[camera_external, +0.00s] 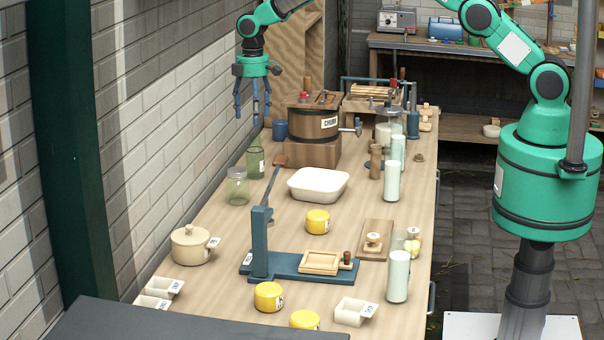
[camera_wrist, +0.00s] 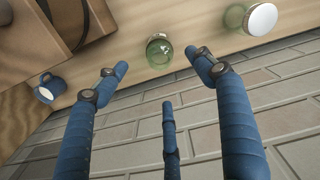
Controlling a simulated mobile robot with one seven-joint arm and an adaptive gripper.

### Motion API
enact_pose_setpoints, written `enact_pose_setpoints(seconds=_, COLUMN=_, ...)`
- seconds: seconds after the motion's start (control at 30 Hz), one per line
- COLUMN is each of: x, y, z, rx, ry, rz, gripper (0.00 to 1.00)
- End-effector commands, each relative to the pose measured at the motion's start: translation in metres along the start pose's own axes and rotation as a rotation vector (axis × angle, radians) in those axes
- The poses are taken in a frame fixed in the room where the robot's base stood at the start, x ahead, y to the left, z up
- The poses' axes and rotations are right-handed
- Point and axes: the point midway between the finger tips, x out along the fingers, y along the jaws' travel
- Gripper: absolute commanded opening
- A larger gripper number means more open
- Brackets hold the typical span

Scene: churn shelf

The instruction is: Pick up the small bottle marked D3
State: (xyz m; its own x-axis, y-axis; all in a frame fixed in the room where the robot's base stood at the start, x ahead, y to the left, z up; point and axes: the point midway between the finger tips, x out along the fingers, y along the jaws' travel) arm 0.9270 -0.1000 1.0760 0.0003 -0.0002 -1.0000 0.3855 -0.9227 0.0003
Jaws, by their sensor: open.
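A small green glass bottle (camera_external: 255,163) stands on the wooden table near the wall. It has a pale label that I cannot read, so I cannot confirm D3. My gripper (camera_external: 252,116) hangs fingers-down above the bottle, apart from it. In the wrist view, a green glass vessel (camera_wrist: 159,51), apparently the same bottle, shows beyond the open fingers (camera_wrist: 160,72), between the two outer tips. The fingers hold nothing.
A clear jar with a lid (camera_external: 237,187) stands close to the bottle; it also shows in the wrist view (camera_wrist: 262,19). A blue cup (camera_external: 280,130) and wooden churn (camera_external: 314,123) stand beyond. A white basin (camera_external: 318,186) lies right. The brick wall (camera_external: 150,110) is close.

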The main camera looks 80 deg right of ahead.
Motion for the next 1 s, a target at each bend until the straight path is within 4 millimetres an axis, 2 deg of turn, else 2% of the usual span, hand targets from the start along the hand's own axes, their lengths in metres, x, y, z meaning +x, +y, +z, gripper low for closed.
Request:
enact_pose_setpoints(seconds=0.17, x=0.016, y=-0.001, z=0.001, rx=0.0, ry=-0.003, rz=-0.002, gripper=0.69)
enact_pose_setpoints(seconds=0.6, x=0.076, y=0.0, z=0.0, rx=0.0, ry=-0.001, rz=-0.001, gripper=0.69)
enact_pose_setpoints(seconds=1.0, x=0.083, y=0.0, z=0.0, rx=0.0, ry=0.0, rz=0.0, gripper=0.69)
